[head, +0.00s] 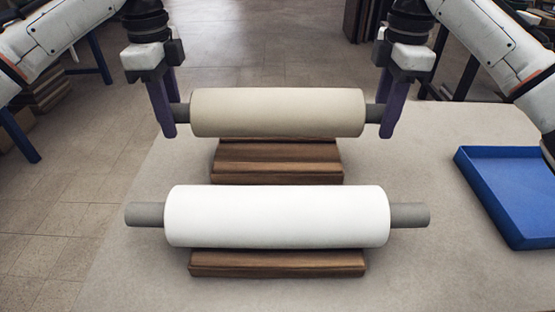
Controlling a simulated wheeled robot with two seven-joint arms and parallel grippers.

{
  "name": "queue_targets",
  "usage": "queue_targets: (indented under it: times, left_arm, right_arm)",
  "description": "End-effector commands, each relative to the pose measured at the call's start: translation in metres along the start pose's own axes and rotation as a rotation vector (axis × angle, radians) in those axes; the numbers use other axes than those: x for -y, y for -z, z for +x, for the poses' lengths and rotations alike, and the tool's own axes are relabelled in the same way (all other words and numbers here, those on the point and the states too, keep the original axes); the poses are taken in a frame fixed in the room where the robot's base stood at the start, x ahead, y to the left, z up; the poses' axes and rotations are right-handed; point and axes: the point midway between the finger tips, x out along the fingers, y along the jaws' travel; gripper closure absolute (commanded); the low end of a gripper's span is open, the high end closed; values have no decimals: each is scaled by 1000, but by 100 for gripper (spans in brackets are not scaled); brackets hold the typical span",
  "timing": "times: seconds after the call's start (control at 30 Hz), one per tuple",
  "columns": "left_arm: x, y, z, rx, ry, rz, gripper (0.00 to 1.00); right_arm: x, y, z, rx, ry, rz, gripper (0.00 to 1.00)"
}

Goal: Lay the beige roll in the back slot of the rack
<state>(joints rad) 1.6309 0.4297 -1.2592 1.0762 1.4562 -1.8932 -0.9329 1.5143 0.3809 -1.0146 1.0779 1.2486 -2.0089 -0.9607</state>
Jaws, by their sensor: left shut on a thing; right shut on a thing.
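The beige roll (277,112) with grey core ends lies level across the back of the brown wooden rack (277,165). My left gripper (166,115) is shut on the roll's left core end. My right gripper (390,115) is shut on its right core end. The roll covers the rear part of the rack, so I cannot tell whether it touches the back slot or hangs just above it. A white roll (277,216) with grey core ends lies level on the front part of the rack, apart from both grippers.
The rack stands on a pale table (440,270). A blue tray (510,190), empty where visible, lies on the table at the right. The table's left edge runs close to the rolls' left ends, with tiled floor (60,220) beyond. The table is clear between rack and tray.

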Motion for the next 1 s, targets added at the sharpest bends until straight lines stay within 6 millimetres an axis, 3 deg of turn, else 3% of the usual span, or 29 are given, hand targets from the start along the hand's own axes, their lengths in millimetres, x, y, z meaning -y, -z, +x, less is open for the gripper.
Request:
queue_targets:
  times: [0.67, 1.0]
  left_arm:
    - [0, 1, 9, -3, 4, 0, 100]
    - [0, 1, 26, -3, 4, 0, 100]
  right_arm:
    - [0, 1, 9, -2, -2, -3, 100]
    - [0, 1, 26, -2, -2, -2, 100]
